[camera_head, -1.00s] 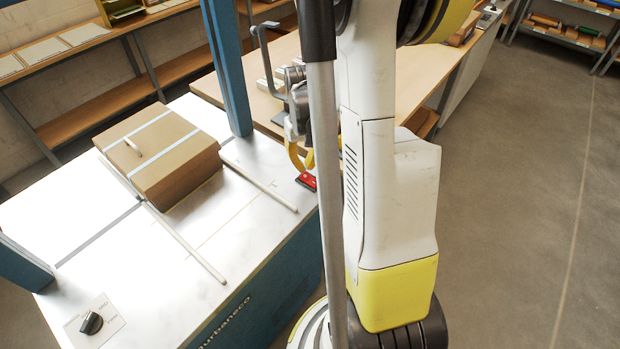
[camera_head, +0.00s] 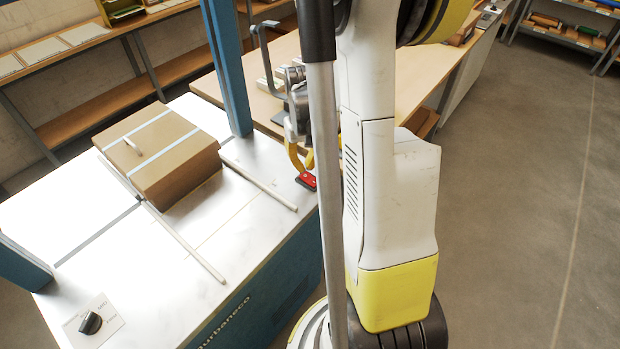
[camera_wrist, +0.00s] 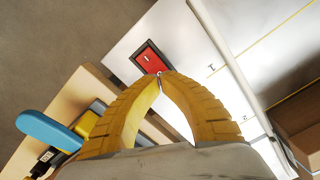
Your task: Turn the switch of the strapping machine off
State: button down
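The strapping machine (camera_head: 250,240) has a white top and a blue body. Its red rocker switch (camera_head: 307,181) in a black frame sits at the right corner of the top; it also shows in the wrist view (camera_wrist: 149,59). My gripper (camera_head: 304,170) is over that corner, its yellow fingers just by the switch. In the wrist view the fingertips (camera_wrist: 161,77) meet with nothing between them, close to the switch's lower edge. I cannot tell whether they touch it, nor which way the rocker is tipped.
A strapped cardboard box (camera_head: 165,160) lies on the machine top beside white guide rails (camera_head: 258,186). A black dial (camera_head: 91,322) is at the near left. A blue post (camera_head: 228,70) rises behind the box. A wooden table (camera_head: 275,80) adjoins the machine. The floor at right is clear.

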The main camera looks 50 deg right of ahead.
aim_at(305, 175)
jog(key=shift+f+b, duration=1.35)
jog(key=shift+f, duration=0.3)
dwell(0.5)
jog(key=shift+r, duration=0.1)
jog(key=shift+r+p, duration=2.6)
jog(key=shift+r, duration=0.9)
jog(key=s+a+r+n+t+b, duration=0.1)
jog(key=a+r, duration=0.5)
jog(key=a, duration=0.6)
jog(key=s+a+r+n+t+b, duration=0.1)
jog(key=s+a+r+n+t, duration=0.3)
jog(key=a, duration=0.9)
notch_tip(305, 175, up, 2)
jog(key=shift+s+a+r+t+b, duration=0.15)
jog(key=shift+s+a+t+b, duration=0.15)
jog(key=shift+t, duration=0.7)
